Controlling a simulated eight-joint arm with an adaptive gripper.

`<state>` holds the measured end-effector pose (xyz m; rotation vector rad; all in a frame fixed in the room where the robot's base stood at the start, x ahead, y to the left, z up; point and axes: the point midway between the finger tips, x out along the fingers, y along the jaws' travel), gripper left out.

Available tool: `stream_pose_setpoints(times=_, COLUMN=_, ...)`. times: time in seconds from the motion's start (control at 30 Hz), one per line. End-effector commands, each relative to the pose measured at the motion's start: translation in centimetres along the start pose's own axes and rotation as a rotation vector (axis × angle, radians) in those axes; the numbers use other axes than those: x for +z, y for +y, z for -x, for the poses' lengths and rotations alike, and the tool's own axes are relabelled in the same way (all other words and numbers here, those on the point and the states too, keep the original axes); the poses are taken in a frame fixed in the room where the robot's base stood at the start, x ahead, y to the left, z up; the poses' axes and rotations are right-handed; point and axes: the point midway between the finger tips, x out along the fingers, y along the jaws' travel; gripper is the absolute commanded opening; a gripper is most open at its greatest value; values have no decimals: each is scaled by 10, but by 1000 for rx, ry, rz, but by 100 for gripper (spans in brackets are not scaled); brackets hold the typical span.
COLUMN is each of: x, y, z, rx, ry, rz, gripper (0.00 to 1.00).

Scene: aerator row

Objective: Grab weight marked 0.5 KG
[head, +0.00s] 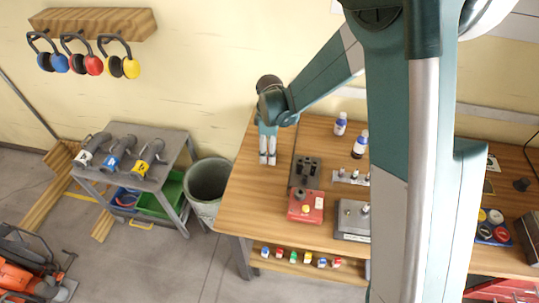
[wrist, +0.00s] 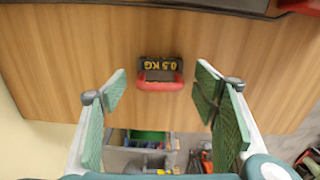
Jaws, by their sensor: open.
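The weight marked 0.5 KG (wrist: 160,68) sits on the wooden tabletop. It is dark with yellow lettering, upside down in the wrist view, and has a red part on its near side. My gripper (wrist: 163,82) is open, with green-padded fingers to the left and right of the weight in that view. Nothing is between the pads; whether the fingertips are down at the weight's height I cannot tell. In the head view my gripper (head: 267,158) points down over the bench's left end, and I cannot make out the weight there.
The wooden bench (head: 250,200) carries a red box (head: 306,207) with a yellow button, a dark block (head: 305,171) and bottles (head: 359,145) to the right of my gripper. A grey bin (head: 207,185) and a small grey table (head: 130,165) stand to the left.

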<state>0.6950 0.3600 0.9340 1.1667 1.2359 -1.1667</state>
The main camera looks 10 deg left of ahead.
Motion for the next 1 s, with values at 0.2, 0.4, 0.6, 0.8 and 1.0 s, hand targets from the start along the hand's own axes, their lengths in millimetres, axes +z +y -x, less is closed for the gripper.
stream_pose_setpoints(times=0.2, x=0, y=0, z=-18, rx=0, ry=0, rz=0, gripper=60)
stream_pose_setpoints(times=0.4, x=0, y=0, z=-21, rx=0, ry=0, rz=0, gripper=60)
stream_pose_setpoints(times=0.6, x=0, y=0, z=-21, rx=0, ry=0, rz=0, gripper=60)
stream_pose_setpoints(times=0.8, x=0, y=0, z=-21, rx=0, ry=0, rz=0, gripper=60)
stream_pose_setpoints(times=1.0, x=0, y=0, z=-21, rx=0, ry=0, rz=0, gripper=40)
